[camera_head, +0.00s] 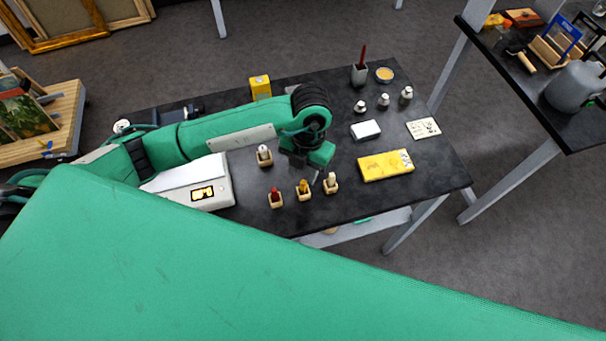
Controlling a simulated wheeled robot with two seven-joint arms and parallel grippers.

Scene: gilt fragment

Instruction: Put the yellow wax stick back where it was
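The yellow wax stick (304,184) stands upright in a small wooden holder (305,196) near the front edge of the dark table. Holders with a red stick (275,192) and a whitish stick (331,178) stand to its left and right. Another holder with a pale stick (264,150) stands farther back, to the left. My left gripper (313,177) points down just behind and above the yellow and whitish sticks. Its fingers are small and dark, so whether they are open or touch a stick cannot be told. My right gripper is not in view.
On the dark table (240,170) are a white device (190,187), a yellow box (260,87), a yellow packet (385,165), a white block (366,130), a card (423,128), several small weights and a cup (360,76). A second table (560,127) stands at right.

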